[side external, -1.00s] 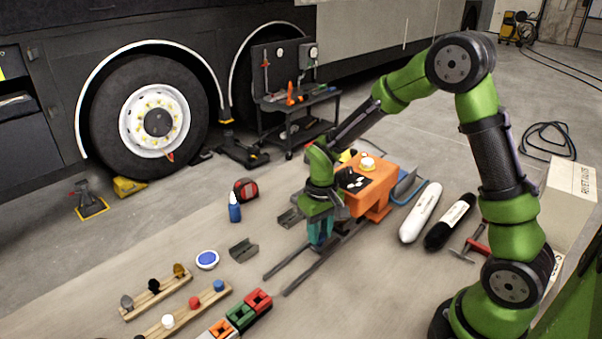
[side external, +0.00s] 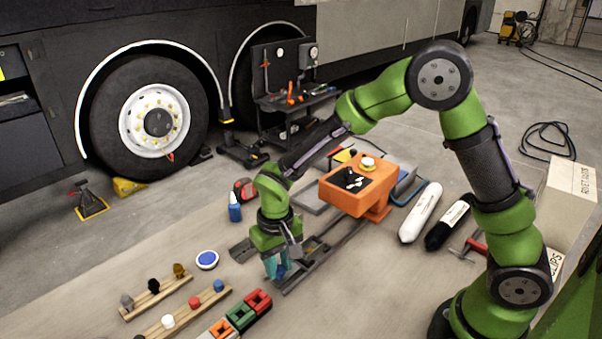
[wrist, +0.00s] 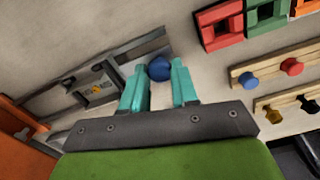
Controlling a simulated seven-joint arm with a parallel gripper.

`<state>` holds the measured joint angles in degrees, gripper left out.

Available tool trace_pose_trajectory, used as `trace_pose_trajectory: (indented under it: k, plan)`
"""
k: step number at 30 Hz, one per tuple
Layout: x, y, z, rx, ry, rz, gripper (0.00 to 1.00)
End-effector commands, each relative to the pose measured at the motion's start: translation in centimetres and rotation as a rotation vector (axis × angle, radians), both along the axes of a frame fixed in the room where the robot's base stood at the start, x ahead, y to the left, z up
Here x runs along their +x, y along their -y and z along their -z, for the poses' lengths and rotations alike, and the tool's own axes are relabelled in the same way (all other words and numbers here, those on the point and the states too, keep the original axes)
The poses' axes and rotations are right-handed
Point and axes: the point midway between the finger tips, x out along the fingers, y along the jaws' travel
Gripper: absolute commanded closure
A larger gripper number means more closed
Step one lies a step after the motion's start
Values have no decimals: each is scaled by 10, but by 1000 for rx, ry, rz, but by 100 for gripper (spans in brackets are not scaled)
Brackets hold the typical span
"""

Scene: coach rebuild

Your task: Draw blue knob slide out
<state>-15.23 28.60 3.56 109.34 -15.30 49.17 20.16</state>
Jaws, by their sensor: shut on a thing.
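My gripper (side external: 277,268) reaches down at the near end of a dark pair of rails (side external: 322,257). In the wrist view its two teal fingers (wrist: 160,82) are shut on a round blue knob (wrist: 160,69), which shows between the fingertips. The knob is at the end of a grey metal slide (wrist: 118,74) between the dark rails, with a small yellow mark on it. In the side view the fingers hide the knob. The rails run back toward an orange block (side external: 358,188) with a black top pad and a pale, yellowish knob.
Wooden strips with coloured pegs (side external: 185,312) and red, green and orange blocks (side external: 240,315) lie at the near left. A blue bottle (side external: 235,208) and a round blue-and-white dish (side external: 206,260) stand left of my gripper. White and black cylinders (side external: 420,213) lie right.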

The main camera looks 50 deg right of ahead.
Motion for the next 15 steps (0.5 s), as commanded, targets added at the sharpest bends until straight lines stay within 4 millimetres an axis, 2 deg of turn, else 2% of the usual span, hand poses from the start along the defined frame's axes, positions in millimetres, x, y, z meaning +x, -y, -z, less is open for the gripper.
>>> trace_pose_trajectory:
  k: [3,12,13,15]
  plan:
    - [1,-9,0,0,4,-2,100]
    - [1,-13,0,5,6,-5,100]
    - [1,-13,0,6,6,-5,67]
    - [1,-13,-1,6,5,-5,56]
